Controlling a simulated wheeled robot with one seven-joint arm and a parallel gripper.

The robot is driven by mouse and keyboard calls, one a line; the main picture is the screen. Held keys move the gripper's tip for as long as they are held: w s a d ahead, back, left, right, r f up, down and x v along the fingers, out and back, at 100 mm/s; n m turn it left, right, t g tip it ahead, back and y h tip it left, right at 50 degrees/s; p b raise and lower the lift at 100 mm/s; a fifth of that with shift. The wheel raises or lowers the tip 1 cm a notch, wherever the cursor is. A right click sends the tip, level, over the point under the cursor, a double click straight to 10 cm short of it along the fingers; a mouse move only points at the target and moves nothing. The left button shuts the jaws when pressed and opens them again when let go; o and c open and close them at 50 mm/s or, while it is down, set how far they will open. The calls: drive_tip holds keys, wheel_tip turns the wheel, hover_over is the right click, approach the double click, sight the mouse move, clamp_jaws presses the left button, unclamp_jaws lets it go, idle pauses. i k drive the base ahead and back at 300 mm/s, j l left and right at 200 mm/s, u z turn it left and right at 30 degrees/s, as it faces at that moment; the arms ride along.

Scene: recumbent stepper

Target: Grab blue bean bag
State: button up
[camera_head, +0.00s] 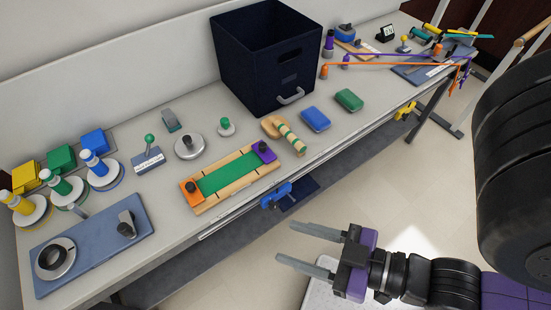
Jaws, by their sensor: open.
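The blue bean bag (316,119) lies flat on the grey bench, in front of the dark fabric bin and left of a green bean bag (348,100). It looks like a small rounded rectangle. The two bags lie close together with a narrow gap. My gripper (298,246) is open and empty, with its two grey fingers pointing left. In the picture it is below the blue bean bag, in front of the bench's front edge. Nothing hides the blue bag.
The dark bin (268,62) stands behind the bags. A wooden striped handle (289,137) and a wooden board with a green strip (230,175) lie to the left.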

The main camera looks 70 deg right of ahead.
sight(317, 121)
drive_tip(key=z, duration=1.4)
drive_tip(key=k+l+u, duration=0.15)
drive_tip(key=l, duration=0.25)
drive_tip(key=k+l+u, duration=0.2)
drive_tip(key=k+l, duration=0.1)
drive_tip(key=l, duration=0.05)
